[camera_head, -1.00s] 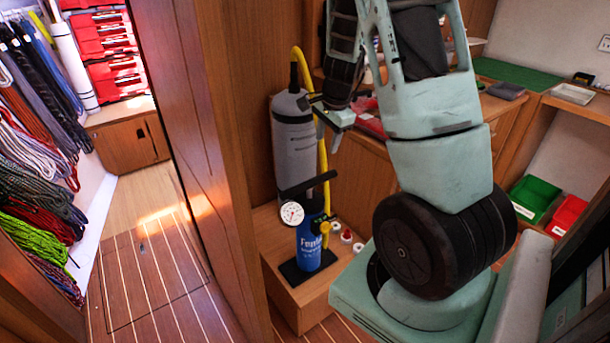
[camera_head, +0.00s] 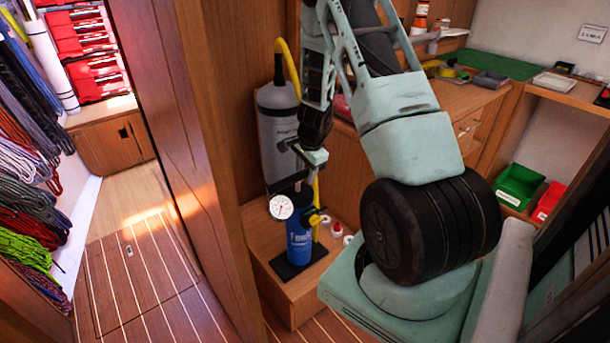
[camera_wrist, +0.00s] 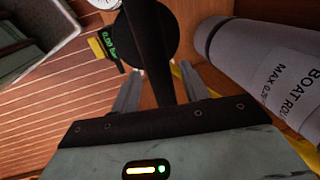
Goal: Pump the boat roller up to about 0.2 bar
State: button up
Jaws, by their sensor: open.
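The boat roller (camera_head: 279,135) is a grey cylinder standing upright on a wooden ledge against the wall, with a yellow hose (camera_head: 290,62) at its top. In the wrist view its printed side (camera_wrist: 270,65) lies at right. The blue pump (camera_head: 299,242) stands on a black foot in front of it, with a round white gauge (camera_head: 281,207). A green readout (camera_wrist: 109,42) in the wrist view looks like 0.00 bar. My gripper (camera_head: 304,170) is at the pump's black handle (camera_head: 285,186). In the wrist view its open fingers (camera_wrist: 160,74) lie either side of the black handle bar (camera_wrist: 150,45); contact cannot be told.
Small red-and-white caps (camera_head: 337,230) sit beside the pump on the ledge (camera_head: 290,295). A wooden partition (camera_head: 195,150) stands close at left. A workbench (camera_head: 450,100) with trays lies behind my arm. Green (camera_head: 519,186) and red bins are at right. The floor at left is clear.

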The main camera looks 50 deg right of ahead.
jog(key=shift+w+f, duration=0.15)
jog(key=shift+f, duration=0.65)
grip_shut()
notch_tip(320, 180, up, 20)
jog(key=p, duration=1.4)
jog(key=shift+r, duration=0.25)
grip_release()
jog(key=shift+f, duration=0.1)
jog(key=s+r+b, duration=0.1)
jog(key=s+r, duration=0.2)
jog(key=r, duration=1.4)
jog(key=shift+s+a, duration=0.15)
jog(key=shift+a, duration=0.2)
